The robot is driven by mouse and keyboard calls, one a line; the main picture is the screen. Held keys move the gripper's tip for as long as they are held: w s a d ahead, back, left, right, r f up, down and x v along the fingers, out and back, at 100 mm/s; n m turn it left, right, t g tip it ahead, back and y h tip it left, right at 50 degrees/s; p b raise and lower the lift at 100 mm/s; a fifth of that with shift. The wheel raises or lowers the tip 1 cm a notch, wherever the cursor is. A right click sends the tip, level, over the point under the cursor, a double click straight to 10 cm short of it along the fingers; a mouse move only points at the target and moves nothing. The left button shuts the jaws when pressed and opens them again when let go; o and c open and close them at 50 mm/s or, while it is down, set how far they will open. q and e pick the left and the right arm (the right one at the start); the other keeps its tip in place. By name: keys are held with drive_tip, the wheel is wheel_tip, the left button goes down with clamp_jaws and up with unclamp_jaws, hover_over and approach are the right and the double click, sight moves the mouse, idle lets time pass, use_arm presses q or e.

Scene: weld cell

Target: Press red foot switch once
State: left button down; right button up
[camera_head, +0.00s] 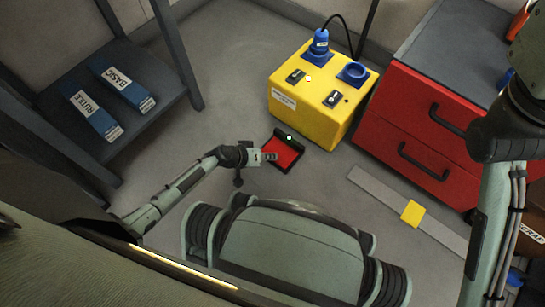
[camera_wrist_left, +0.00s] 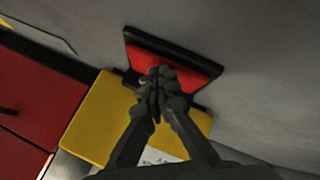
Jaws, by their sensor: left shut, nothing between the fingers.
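The red foot switch (camera_head: 283,153) lies on the floor in front of the yellow box, with a red pedal in a black frame. In the head view my left gripper (camera_head: 270,156) is at the left edge of the red pedal. The fingers hide part of the pedal. My right gripper is not in view.
A yellow box (camera_head: 312,110) with blue sockets stands behind the switch. A red drawer cabinet (camera_head: 400,150) stands to the right. A dark shelf (camera_head: 150,75) holds two blue packs at the left. A metal strip (camera_head: 375,190) with a yellow piece lies on the floor.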

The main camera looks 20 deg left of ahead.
use_arm(q)
drive_tip(key=shift+f, duration=0.2)
idle(0.6)
drive_tip(key=shift+d, duration=0.1)
drive_tip(key=shift+r+p, duration=1.05)
drive_tip(key=shift+r, duration=0.15)
drive_tip(key=shift+r, duration=0.1)
wheel_tip(320, 180, up, 5)
drive_tip(key=p, duration=0.4)
drive_tip(key=shift+w, duration=0.1)
